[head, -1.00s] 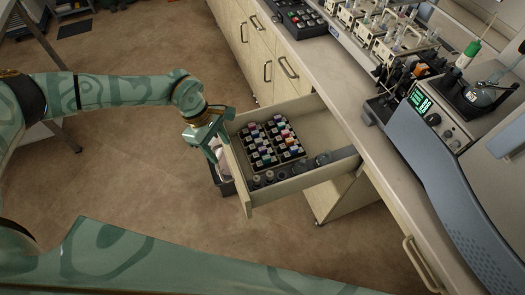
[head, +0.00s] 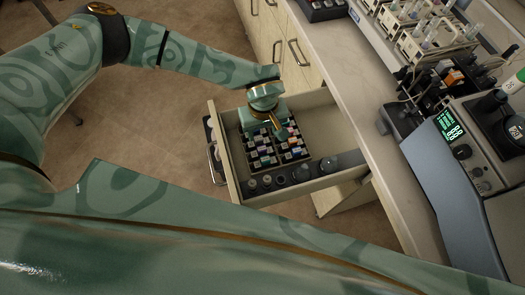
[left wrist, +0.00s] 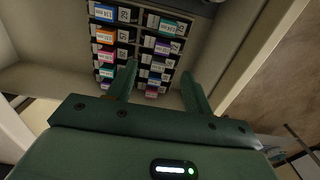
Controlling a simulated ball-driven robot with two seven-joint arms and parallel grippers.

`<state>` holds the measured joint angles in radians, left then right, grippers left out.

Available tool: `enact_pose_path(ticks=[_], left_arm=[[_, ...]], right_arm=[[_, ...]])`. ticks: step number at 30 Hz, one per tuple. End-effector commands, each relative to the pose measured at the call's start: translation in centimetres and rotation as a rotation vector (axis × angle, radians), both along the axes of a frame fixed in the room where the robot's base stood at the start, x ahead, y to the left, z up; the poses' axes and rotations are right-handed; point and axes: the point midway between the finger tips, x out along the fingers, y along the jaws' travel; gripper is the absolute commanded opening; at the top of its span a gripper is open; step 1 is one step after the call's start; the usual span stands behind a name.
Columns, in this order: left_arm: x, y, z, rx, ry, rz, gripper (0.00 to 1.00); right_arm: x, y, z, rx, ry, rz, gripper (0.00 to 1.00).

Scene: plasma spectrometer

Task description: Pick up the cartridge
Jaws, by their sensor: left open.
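Several small labelled cartridges with coloured fronts stand in rows in a dark rack (head: 277,163) inside the open drawer (head: 318,181). In the left wrist view the cartridges (left wrist: 107,37) show orange, pink, teal and purple labels. I cannot tell which one the task means. My left gripper (head: 270,131) is above the rack in the head view and hides part of it. In the left wrist view its two fingers (left wrist: 160,82) are apart, with nothing held between them, pointing toward the rack. My right gripper is not in view.
Dark round containers (head: 302,172) stand in the drawer in front of the rack. The drawer's back right is empty. A counter (head: 350,70) runs alongside, bearing an instrument with a green display (head: 450,124) and racks of vials (head: 425,35).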

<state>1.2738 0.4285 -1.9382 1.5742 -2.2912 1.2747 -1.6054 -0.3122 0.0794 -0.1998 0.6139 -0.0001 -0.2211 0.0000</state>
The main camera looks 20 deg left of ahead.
Motion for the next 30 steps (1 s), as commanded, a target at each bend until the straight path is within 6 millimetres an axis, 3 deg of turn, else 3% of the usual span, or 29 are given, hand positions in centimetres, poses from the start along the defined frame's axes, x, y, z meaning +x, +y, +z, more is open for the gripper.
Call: enact_pose_path(ticks=[3,10,18,26,30], left_arm=[[-0.1,0.0,-2.5,-0.001,0.003,0.001,0.51],[-0.1,0.0,-4.4,-0.001,0.001,0.002,0.51],[-0.5,0.2,-8.6,-0.001,0.002,0.002,0.51],[-0.4,0.3,-8.8,-0.001,-0.001,0.002,0.51],[-0.4,0.3,-8.8,-0.001,-0.001,0.002,0.18]], right_arm=[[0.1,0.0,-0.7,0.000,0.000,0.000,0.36],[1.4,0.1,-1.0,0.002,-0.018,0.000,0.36],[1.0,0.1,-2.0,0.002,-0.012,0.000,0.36],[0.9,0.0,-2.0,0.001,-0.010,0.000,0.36],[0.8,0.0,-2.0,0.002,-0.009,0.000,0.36]])
